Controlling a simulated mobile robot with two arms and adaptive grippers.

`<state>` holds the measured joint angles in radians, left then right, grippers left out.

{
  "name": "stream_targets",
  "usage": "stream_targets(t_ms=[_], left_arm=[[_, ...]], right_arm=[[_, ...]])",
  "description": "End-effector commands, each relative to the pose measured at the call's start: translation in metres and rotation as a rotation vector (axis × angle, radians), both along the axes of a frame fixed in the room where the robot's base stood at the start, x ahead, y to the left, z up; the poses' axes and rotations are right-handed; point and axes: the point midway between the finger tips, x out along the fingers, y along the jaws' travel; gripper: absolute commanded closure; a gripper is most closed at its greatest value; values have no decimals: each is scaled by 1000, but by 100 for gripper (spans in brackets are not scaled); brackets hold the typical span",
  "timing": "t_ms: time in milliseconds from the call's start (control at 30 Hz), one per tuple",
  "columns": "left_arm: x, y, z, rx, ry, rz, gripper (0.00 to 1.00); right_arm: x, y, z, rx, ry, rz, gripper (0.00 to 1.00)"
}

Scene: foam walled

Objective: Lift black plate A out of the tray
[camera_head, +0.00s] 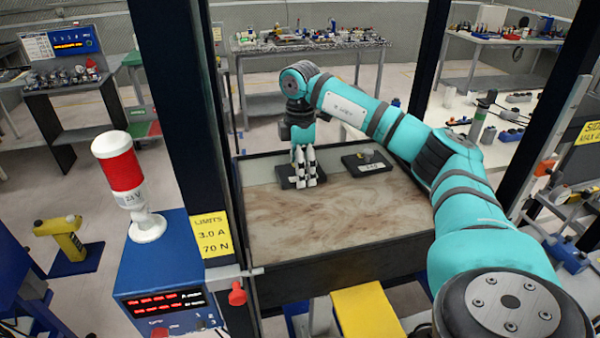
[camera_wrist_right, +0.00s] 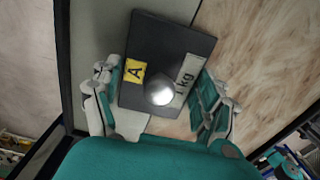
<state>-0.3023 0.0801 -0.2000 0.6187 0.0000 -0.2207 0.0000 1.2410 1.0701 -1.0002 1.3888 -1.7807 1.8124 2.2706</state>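Black plate A (camera_wrist_right: 165,50) is a dark square plate with a yellow "A" label, a "1 kg" label and a round shiny knob (camera_wrist_right: 158,91). In the head view, the plate (camera_head: 285,171) lies in the left back part of the tray (camera_head: 340,262), partly hidden by my right gripper (camera_head: 306,183). My right gripper points down over it. In the wrist view the fingers of this gripper (camera_wrist_right: 158,95) are spread, one on each side of the knob, with nothing between them gripped. Whether they touch the plate cannot be told. My left gripper is not in view.
A second black plate (camera_head: 367,167) with a knob and white label lies to the right in the tray. Dark posts (camera_head: 180,100) stand at the tray's sides. A blue box (camera_head: 165,270) with a red lamp (camera_head: 122,170) stands front left. The tray's front floor is clear.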

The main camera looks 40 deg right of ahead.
Motion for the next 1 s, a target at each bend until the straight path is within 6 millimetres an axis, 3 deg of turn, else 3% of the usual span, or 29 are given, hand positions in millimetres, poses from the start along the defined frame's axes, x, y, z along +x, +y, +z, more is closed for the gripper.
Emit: stream_targets(t_ms=[67,433,767,1000], left_arm=[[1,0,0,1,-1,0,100],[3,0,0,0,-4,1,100],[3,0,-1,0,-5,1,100],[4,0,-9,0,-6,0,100]], right_arm=[[0,0,0,0,0,0,37],[0,0,0,0,0,0,85],[1,0,4,1,-5,0,85],[1,1,19,2,-8,1,85]])
